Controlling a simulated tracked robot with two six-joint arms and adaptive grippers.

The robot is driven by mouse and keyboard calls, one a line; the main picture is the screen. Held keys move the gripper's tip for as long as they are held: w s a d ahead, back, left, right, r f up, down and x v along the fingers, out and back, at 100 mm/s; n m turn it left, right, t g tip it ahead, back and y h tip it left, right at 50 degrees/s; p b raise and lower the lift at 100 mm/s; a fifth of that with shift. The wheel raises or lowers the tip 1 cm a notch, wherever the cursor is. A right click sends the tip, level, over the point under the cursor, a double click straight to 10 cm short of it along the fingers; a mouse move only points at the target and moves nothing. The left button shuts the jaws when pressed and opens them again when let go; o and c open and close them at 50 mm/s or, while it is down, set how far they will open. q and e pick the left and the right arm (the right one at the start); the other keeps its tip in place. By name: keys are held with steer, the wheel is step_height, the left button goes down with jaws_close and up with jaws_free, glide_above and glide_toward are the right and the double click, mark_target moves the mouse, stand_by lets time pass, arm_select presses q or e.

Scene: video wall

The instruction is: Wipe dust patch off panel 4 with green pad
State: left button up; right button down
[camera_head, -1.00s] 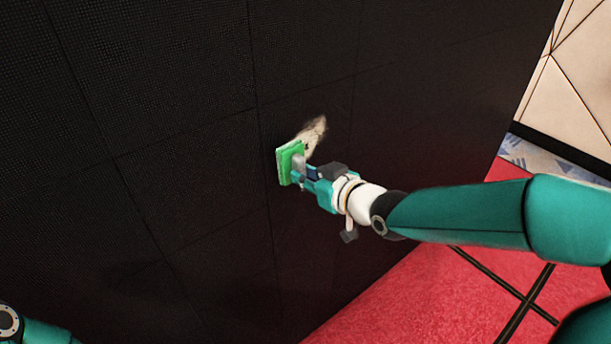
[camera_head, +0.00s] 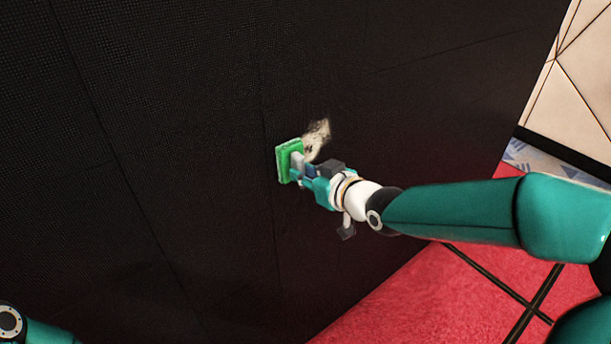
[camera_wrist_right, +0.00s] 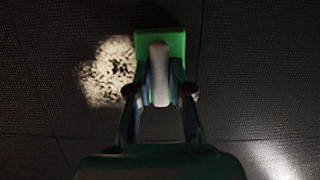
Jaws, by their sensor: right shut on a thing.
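The green pad (camera_head: 287,160) with a pale grey handle is held in my right gripper (camera_head: 302,170), which is shut on the handle. The pad is at the black panel wall (camera_head: 180,120); I cannot tell for sure whether it touches. A beige, mottled dust patch (camera_head: 318,138) lies on the wall just right of the pad in the head view. In the right wrist view the dust patch (camera_wrist_right: 108,72) is left of the green pad (camera_wrist_right: 174,42), and the pad's edge overlaps its border. My left gripper is not in view; only a bit of that arm shows at lower left.
Thin seams divide the dark wall into panels. A red floor (camera_head: 420,300) with black lines lies at lower right. A beige wall with dark lines (camera_head: 585,70) stands at upper right. The wall left of the pad is clear.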

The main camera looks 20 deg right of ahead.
steer(key=shift+w, duration=0.1)
steer(key=w+d+p, duration=0.4)
steer(key=d+p, duration=0.4)
steer(key=d, duration=0.3)
stand_by(1.0)
steer(key=shift+s+a+b, duration=0.2)
steer(key=shift+a+b, duration=0.45)
steer(key=shift+s+a+b, duration=0.25)
steer(key=shift+a+b, duration=0.35)
steer(key=shift+b, duration=0.1)
steer(key=shift+s+a+b, duration=0.2)
steer(key=shift+a+b, duration=0.45)
